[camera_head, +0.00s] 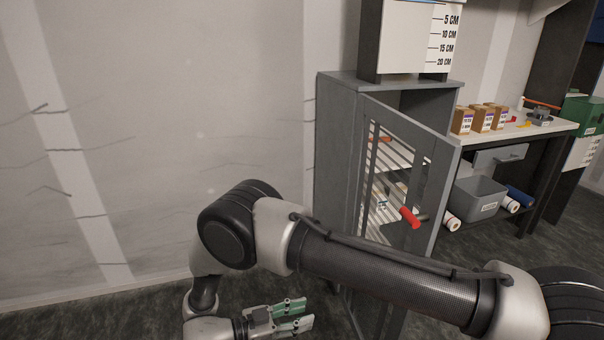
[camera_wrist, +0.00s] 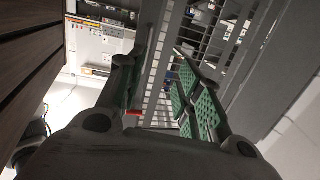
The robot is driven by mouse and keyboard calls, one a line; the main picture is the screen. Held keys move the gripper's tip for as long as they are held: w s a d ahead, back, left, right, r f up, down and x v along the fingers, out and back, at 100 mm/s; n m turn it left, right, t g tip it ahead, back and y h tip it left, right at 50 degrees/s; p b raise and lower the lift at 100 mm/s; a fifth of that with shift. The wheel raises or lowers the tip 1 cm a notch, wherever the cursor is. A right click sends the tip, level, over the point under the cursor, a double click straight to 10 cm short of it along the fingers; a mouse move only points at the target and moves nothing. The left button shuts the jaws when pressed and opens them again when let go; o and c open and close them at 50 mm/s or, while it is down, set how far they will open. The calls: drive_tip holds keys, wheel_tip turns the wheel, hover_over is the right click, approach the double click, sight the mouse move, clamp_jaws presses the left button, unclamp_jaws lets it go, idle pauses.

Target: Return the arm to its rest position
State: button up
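My gripper (camera_head: 305,313) is low in the head view, in front of the grey cabinet and left of its door. It also shows in the wrist view (camera_wrist: 160,80). Its two green-padded fingers are apart, with nothing held between them. My arm crosses the lower middle of the head view, bent at a dark elbow joint, and hides the lower part of the cabinet.
A grey cabinet (camera_head: 338,150) stands with its slatted door (camera_head: 442,190) swung open. A red handle (camera_head: 410,217) sticks out from the door. A bench (camera_head: 535,131) at right bears several small boxes (camera_head: 481,119). A grey bin (camera_head: 477,197) is below. Bare wall fills the left.

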drive_tip(key=w+a+f+n+t+y, duration=0.2)
drive_tip(key=w+f+n+t+y, duration=0.1)
drive_tip(key=w+f+y, duration=0.4)
drive_tip(key=w+a+n+g+y, duration=0.2)
drive_tip(key=w+a+n+y, duration=0.1)
drive_tip(key=a+n+y, duration=0.55)
drive_tip(key=s+d+r+n+g+y, duration=0.2)
drive_tip(key=d+r+g, duration=0.2)
drive_tip(key=r, duration=0.8)
drive_tip(key=s+d+r+n+g+y, duration=0.2)
drive_tip(key=d+r+n+g, duration=0.15)
drive_tip(key=r, duration=0.85)
drive_tip(key=s+d+r+m+t+h, duration=0.1)
drive_tip(key=s+d+r, duration=0.4)
drive_tip(key=d, duration=0.8)
drive_tip(key=s+d+r+m+t+h, duration=0.1)
drive_tip(key=s+d+r, duration=0.4)
drive_tip(key=d+r, duration=0.7)
drive_tip(key=s+d+r+m+t+h, duration=0.1)
drive_tip(key=s+d+r, duration=0.4)
drive_tip(key=d, duration=1)
wheel_tip(320, 180, up, 3)
drive_tip(key=shift+d+r+t+h, duration=0.2)
drive_tip(key=shift+t+h, duration=0.25)
drive_tip(key=shift+t, duration=0.4)
